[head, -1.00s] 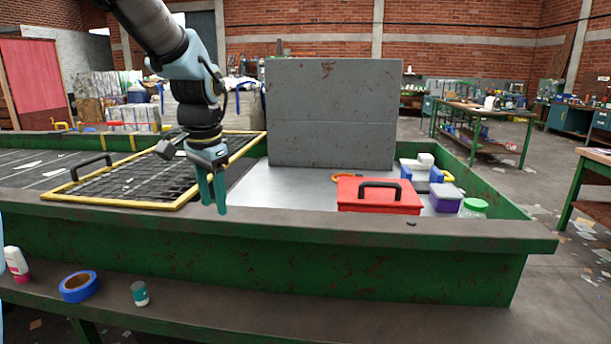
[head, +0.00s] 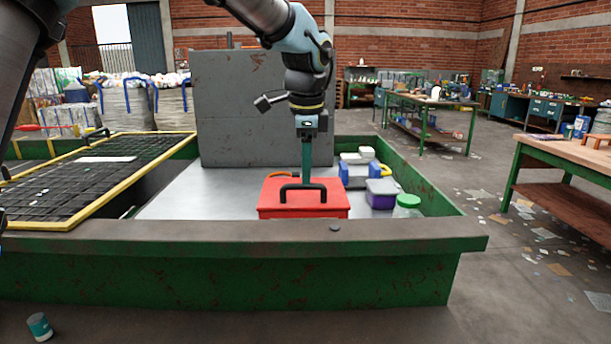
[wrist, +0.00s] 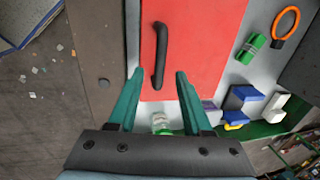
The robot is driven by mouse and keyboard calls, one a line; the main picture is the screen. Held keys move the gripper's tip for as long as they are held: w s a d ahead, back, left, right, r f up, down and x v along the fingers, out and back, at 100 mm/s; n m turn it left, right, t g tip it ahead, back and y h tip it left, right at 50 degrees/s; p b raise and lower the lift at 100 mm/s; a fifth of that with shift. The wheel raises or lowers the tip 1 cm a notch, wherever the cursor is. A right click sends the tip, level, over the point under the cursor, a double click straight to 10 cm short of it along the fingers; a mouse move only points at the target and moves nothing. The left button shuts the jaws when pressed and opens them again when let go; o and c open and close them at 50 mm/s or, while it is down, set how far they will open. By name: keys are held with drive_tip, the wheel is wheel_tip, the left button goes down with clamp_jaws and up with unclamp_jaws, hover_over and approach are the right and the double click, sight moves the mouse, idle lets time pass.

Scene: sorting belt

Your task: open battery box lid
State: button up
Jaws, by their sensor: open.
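The battery box is a red box with a closed red lid (head: 304,203) and a black arched handle (head: 303,192). It stands on the metal tray behind the front rail. In the wrist view the red lid (wrist: 190,60) fills the upper middle, with the black handle (wrist: 160,55) near its left side. My gripper (head: 307,180) points down over the lid in the head view. The lid's front wall latch area is not visible.
A tall grey panel (head: 251,108) stands behind the box. To the right are a blue and white item (head: 357,174), a purple tub (head: 381,194) and a green-lidded jar (head: 408,206). Bare metal (head: 200,195) lies left of the box.

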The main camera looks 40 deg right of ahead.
drive_tip(key=shift+w+d+f, duration=0.1)
drive_tip(key=shift+f, duration=0.65)
drive_tip(key=shift+w+d+f, duration=0.1)
drive_tip(key=shift+f, duration=0.6)
drive_tip(key=shift+a, duration=0.1)
drive_tip(key=shift+c, duration=0.2)
clamp_jaws()
